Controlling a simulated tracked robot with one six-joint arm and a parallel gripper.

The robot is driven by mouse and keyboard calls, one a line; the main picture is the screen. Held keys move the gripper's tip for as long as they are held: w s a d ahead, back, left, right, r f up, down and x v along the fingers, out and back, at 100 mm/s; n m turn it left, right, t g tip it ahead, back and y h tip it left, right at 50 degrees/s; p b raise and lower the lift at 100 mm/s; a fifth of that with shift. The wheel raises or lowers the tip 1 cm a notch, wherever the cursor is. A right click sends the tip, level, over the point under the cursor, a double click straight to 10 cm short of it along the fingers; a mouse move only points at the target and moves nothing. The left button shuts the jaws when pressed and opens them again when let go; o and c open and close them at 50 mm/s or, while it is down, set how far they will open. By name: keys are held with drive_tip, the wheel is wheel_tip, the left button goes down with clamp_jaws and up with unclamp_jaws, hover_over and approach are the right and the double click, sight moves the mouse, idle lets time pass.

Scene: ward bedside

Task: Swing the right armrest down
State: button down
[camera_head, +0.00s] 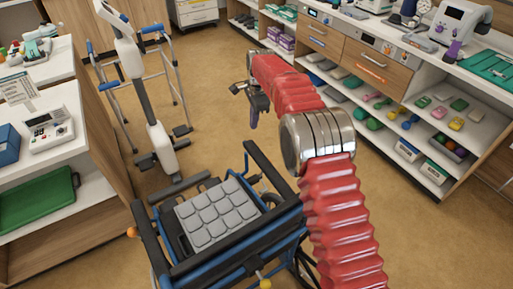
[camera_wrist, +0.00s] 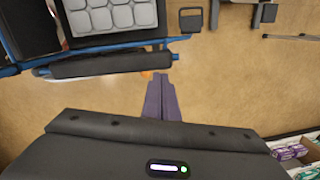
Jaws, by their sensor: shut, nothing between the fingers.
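A wheelchair with a blue frame and a grey padded seat cushion (camera_head: 215,212) stands at the lower middle of the head view. Its right armrest is a black padded bar (camera_head: 270,168) along the cushion's right side; I cannot tell its exact angle. In the wrist view a black padded bar (camera_wrist: 110,63) on a blue tube lies beside the cushion (camera_wrist: 112,15). My gripper (camera_head: 254,118) is beyond the armrest in the head view. In the wrist view its purple fingers (camera_wrist: 162,82) are together and empty, just below the bar's right part; contact is unclear.
A walker (camera_head: 100,85) and a grey-white stand (camera_head: 160,145) are behind the wheelchair to the left. A desk with a green tray (camera_head: 38,205) is at left. Shelving (camera_head: 400,165) lines the right. Floor between is clear.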

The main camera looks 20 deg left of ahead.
sight(255, 151)
drive_tip(key=s+d+r+n+t+y, duration=0.1)
drive_tip(key=s+d+n, duration=0.1)
drive_tip(key=n, duration=0.8)
drive_tip(key=s+d+r+n, duration=0.1)
drive_tip(key=s+d+n, duration=0.2)
drive_tip(key=n, duration=0.7)
drive_tip(key=shift+r+n+t+y, duration=0.35)
drive_tip(key=shift+n+t+y, duration=0.05)
drive_tip(key=shift+f, duration=0.1)
drive_tip(key=x, duration=1.3)
drive_tip(key=shift+s+d+f, duration=0.15)
drive_tip(key=shift+s+f, duration=0.1)
drive_tip(key=shift+f, duration=0.25)
drive_tip(key=shift+f, duration=0.1)
